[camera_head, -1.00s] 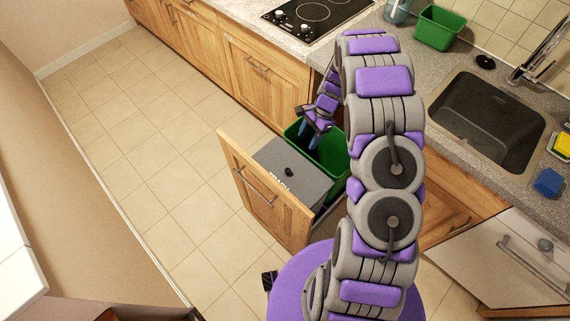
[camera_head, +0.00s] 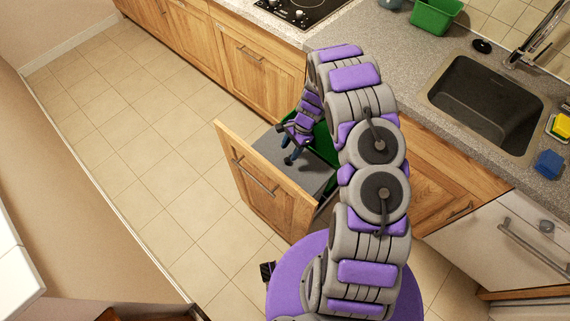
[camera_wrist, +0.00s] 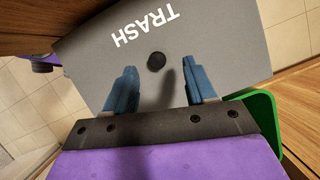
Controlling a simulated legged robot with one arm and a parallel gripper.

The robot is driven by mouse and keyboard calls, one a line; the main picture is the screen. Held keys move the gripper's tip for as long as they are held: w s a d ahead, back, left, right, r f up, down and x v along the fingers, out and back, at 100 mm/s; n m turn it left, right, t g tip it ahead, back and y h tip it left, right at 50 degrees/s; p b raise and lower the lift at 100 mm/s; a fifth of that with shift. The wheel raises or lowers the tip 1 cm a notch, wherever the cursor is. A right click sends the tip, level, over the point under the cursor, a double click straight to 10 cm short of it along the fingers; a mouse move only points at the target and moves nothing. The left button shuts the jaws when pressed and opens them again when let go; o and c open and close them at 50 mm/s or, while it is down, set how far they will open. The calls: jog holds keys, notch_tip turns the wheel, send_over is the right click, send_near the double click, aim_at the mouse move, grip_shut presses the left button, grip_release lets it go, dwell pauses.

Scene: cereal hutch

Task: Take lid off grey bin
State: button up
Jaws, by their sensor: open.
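The grey lid (camera_wrist: 215,50) fills the top of the wrist view, with the word TRASH and a round black knob (camera_wrist: 156,62) on it. In the head view the lid (camera_head: 268,148) covers the grey bin inside the pulled-out drawer (camera_head: 265,190). My gripper (camera_wrist: 153,77) is open above the lid, its blue fingertips on either side of the knob in the picture. It also shows over the lid in the head view (camera_head: 287,161). I cannot tell how high the fingertips are above the lid. The bin's body is hidden by the drawer front.
A green bin (camera_head: 323,150) stands behind the grey lid, partly hidden by my arm. Its rim (camera_wrist: 264,100) shows in the wrist view. The counter with the black sink (camera_head: 485,105) lies to the right, with a green tub (camera_head: 435,16) at the back. The tiled floor (camera_head: 140,150) at left is clear.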

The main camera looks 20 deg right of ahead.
aim_at(286, 159)
jog(key=f, duration=0.2)
jog(key=s+f+b, duration=0.1)
jog(key=f, duration=0.1)
jog(key=shift+a+f+b, duration=0.15)
jog(key=shift+f+b, duration=0.15)
jog(key=shift+a, duration=0.65)
jog(key=shift+c, duration=1.4)
jog(key=shift+d, duration=0.45)
jog(key=c, duration=0.6)
jog(key=shift+c, duration=0.7)
jog(key=shift+a, duration=0.2)
grip_shut()
